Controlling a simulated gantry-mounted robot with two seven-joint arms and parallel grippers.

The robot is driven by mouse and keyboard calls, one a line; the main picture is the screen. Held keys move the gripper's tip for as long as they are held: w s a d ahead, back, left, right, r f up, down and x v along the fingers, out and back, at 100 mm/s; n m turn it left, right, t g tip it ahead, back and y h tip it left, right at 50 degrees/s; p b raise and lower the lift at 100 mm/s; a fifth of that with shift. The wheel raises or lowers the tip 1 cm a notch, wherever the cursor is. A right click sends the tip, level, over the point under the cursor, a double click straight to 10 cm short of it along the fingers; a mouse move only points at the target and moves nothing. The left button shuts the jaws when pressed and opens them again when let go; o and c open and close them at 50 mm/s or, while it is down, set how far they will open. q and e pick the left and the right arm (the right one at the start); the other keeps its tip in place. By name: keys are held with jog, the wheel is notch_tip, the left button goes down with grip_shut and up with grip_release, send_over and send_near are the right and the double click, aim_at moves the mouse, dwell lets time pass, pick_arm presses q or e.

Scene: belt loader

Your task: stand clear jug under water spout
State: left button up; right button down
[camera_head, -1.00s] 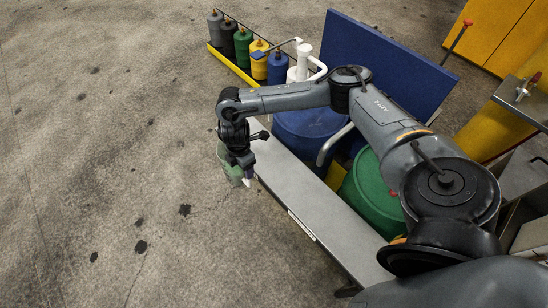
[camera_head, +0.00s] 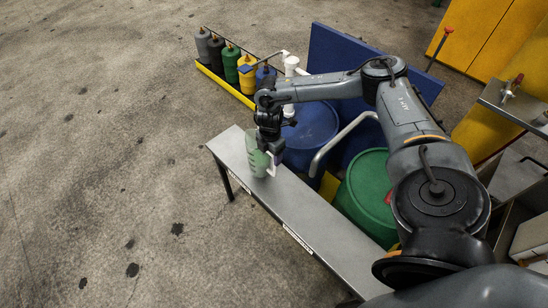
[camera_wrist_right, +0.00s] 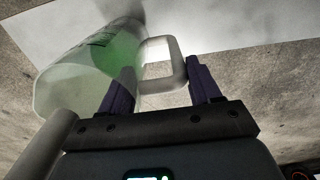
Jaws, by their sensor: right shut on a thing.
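The clear jug (camera_head: 258,163) has a pale green tint and sits over the far left end of the grey bench (camera_head: 305,212) in the head view. Whether its base touches the bench top I cannot tell. My right gripper (camera_head: 273,150) is shut on the jug's handle from above. In the right wrist view the pale handle (camera_wrist_right: 174,52) is between my purple fingers (camera_wrist_right: 163,88), and the jug body (camera_wrist_right: 62,82) leans to the left with a green area inside. A white pump with a spout (camera_head: 290,66) stands behind my arm; which spout is the water one is unclear. My left gripper is out of view.
A blue drum (camera_head: 318,128) and a green drum (camera_head: 366,200) stand behind the bench, with a curved grey pipe (camera_head: 340,138) between them. Several coloured bottles (camera_head: 230,62) stand in a yellow tray. A tap (camera_head: 512,87) is at the upper right. The left floor is clear.

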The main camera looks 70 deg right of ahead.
jog(key=f, duration=0.1)
jog(key=d+f+b, duration=0.1)
jog(key=f, duration=0.1)
jog(key=shift+s+d+f, duration=0.2)
dwell(0.4)
jog(key=c, duration=0.5)
grip_release()
jog(key=shift+f, duration=0.15)
